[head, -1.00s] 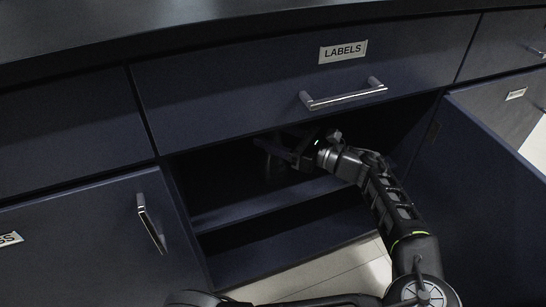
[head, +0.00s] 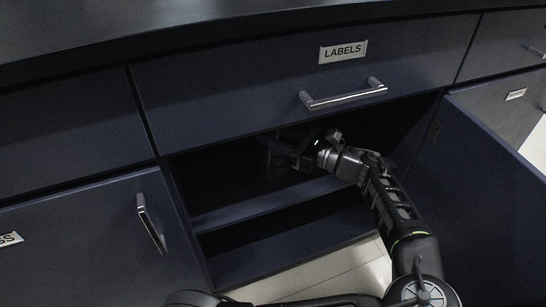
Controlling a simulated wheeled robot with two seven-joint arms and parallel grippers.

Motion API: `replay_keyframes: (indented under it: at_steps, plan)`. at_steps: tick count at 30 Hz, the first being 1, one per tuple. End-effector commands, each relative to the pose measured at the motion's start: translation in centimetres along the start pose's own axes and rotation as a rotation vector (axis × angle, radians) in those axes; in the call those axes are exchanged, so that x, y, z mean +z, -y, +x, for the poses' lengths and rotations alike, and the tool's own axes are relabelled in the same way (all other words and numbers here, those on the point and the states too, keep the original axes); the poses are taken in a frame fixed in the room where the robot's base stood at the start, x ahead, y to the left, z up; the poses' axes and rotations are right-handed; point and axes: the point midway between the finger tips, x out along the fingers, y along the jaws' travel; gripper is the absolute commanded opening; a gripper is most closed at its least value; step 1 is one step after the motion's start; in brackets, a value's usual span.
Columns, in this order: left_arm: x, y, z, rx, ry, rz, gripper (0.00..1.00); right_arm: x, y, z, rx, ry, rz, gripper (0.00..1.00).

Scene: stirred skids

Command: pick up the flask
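My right gripper (head: 280,150) reaches into the open cabinet under the LABELS drawer, above the inner shelf. A dim upright shape, which seems to be the flask (head: 272,165), stands at its fingertips. The fingers are drawn in and appear shut on it. The deep shadow hides the flask's outline and most of the contact. The flask seems still at shelf height. My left gripper is out of view.
The cabinet's shelf (head: 240,212) has its front edge below my gripper. The drawer front with its handle (head: 345,95) is close above my wrist. The open door (head: 480,190) stands right of my forearm. A closed door (head: 100,240) is at the left.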

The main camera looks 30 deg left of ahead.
Motion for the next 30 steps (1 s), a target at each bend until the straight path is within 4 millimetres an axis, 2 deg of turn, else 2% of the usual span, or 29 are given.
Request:
replay_keyframes:
  at_steps: [16, 20, 26, 30]
  plan:
    - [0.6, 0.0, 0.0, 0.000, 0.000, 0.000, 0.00, 0.0, 0.2, -0.4, 0.000, 0.000, 0.000, 0.36]
    - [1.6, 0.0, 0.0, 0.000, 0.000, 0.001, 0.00, 0.1, 0.4, -1.1, 0.002, 0.001, -0.001, 0.36]
    - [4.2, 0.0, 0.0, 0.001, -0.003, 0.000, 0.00, 0.2, 1.1, -2.9, 0.005, 0.002, -0.003, 0.36]
    - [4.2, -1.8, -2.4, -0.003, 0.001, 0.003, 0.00, 0.3, 1.5, -3.9, 0.008, 0.003, -0.004, 0.36]
